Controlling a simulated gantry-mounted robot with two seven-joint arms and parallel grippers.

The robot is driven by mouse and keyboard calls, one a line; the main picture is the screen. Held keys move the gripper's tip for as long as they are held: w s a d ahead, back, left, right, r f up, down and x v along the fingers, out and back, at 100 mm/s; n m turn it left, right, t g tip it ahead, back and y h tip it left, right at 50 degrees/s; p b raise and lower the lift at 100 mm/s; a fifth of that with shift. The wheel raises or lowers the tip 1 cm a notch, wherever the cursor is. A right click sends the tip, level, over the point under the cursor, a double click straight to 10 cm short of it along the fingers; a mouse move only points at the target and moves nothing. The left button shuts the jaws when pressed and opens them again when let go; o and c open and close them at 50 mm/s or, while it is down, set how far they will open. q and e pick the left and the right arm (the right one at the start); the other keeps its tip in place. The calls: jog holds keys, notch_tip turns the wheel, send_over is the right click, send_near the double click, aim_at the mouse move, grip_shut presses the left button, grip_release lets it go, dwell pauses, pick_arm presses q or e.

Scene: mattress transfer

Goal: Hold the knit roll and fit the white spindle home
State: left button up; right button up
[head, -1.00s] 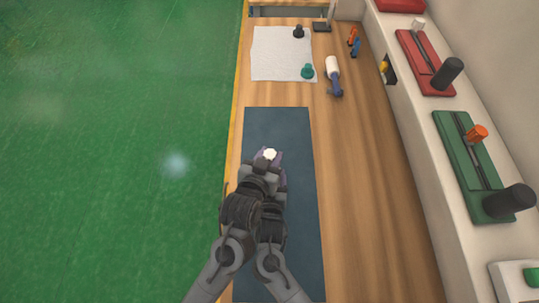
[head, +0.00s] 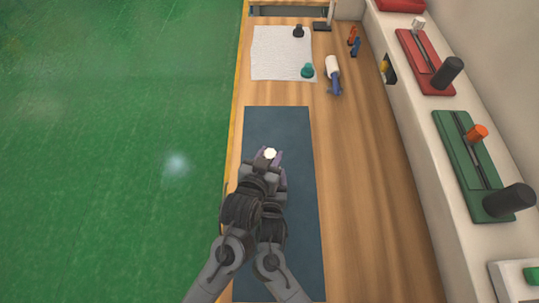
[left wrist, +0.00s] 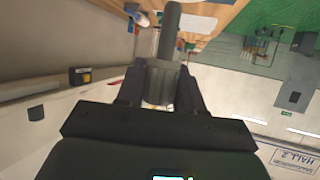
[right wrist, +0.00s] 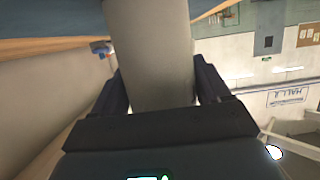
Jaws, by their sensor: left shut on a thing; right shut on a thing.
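My left gripper (head: 269,160) is above the dark blue mat (head: 307,190), largely overlapping my right gripper in the head view. A small round white end (head: 270,153) shows at its fingertips. In the left wrist view, the left gripper (left wrist: 160,92) is shut on a stepped piece, likely the white spindle (left wrist: 170,35), grey in shade, with a thick collar and a thinner shaft. In the right wrist view, the right gripper (right wrist: 160,95) is shut around a wide pale cylinder, likely the knit roll (right wrist: 150,50). Where spindle and roll meet is hidden.
A white cloth (head: 275,50) at the back bears a black piece (head: 298,31) and a teal piece (head: 307,71). A white-and-blue tool (head: 333,75) lies beside it. Red (head: 415,55) and green (head: 465,150) slider fixtures line the right ledge. Bare wood right of the mat is clear.

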dwell(6.5)
jog(key=o, duration=1)
jog(key=shift+c, duration=0.2)
jog(key=shift+s, duration=0.1)
